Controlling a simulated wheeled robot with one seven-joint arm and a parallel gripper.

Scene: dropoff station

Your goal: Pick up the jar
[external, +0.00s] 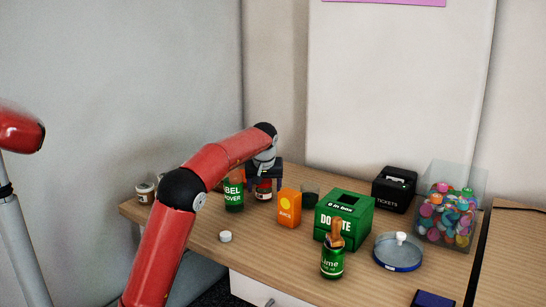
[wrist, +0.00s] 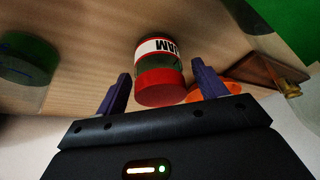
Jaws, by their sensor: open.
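The jar, labelled JAM, with a red lid and a white and red label, shows in the wrist view (wrist: 160,87), between my two dark fingers. In the external view, the jar (external: 263,193) stands on the wooden table directly under my gripper (external: 264,173), partly hidden by it. My gripper is open, with one finger on each side of the jar in the wrist view and gaps visible beside it. I cannot tell how deep the fingers reach around the jar.
A green label-remover bottle (external: 234,196) stands close left of the jar, an orange juice box (external: 289,208) to its right. Another small jar (external: 145,193) is at the left edge.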

